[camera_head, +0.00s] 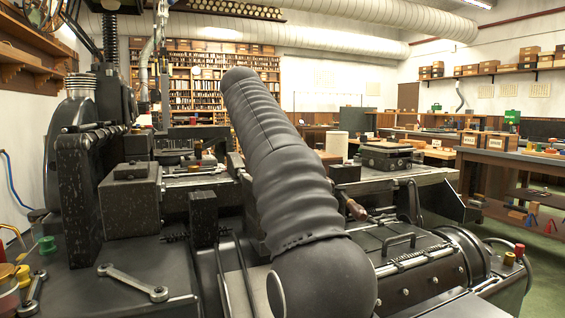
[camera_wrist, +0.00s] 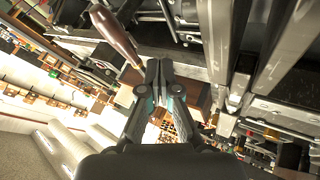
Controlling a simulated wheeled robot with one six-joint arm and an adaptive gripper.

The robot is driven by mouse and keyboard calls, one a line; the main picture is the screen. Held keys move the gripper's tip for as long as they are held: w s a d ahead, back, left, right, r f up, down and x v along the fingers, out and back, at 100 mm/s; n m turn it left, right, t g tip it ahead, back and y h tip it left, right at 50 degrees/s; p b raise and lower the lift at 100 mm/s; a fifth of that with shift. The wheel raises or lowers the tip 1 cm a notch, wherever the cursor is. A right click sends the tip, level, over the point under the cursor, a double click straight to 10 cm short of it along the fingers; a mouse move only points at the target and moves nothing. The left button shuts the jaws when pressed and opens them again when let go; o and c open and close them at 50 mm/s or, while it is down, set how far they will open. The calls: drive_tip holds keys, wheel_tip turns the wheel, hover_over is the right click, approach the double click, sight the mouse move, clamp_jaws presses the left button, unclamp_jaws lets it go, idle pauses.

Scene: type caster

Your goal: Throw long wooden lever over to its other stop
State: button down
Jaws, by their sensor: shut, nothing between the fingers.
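The wooden lever (camera_wrist: 115,34) shows in the wrist view as a brown, tapered handle, slanting from upper left down towards my fingertips. My gripper (camera_wrist: 158,64) is shut and empty, its two fingers together just right of the handle's lower end. I cannot tell whether finger and handle touch. In the head view a short brown wooden handle (camera_head: 356,209) sticks out of the dark machine, right of my sleeved arm; it appears to be the same lever. My gripper is hidden in the head view, and the lever's pivot and stops cannot be made out.
The dark machine (camera_head: 420,262) has a bar handle and a round housing at right. A wrench (camera_head: 133,283) lies on its left top. A workbench (camera_head: 520,160) stands at the right, with green floor (camera_head: 545,262) before it. Metal rails (camera_wrist: 225,40) lie right of my fingers.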

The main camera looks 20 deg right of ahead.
drive_tip(key=w+d+f+b, duration=0.1)
drive_tip(key=d+f, duration=0.3)
drive_tip(key=d, duration=0.4)
drive_tip(key=shift+w+f, duration=0.35)
drive_tip(key=shift+w, duration=0.3)
drive_tip(key=shift+s+d, duration=0.1)
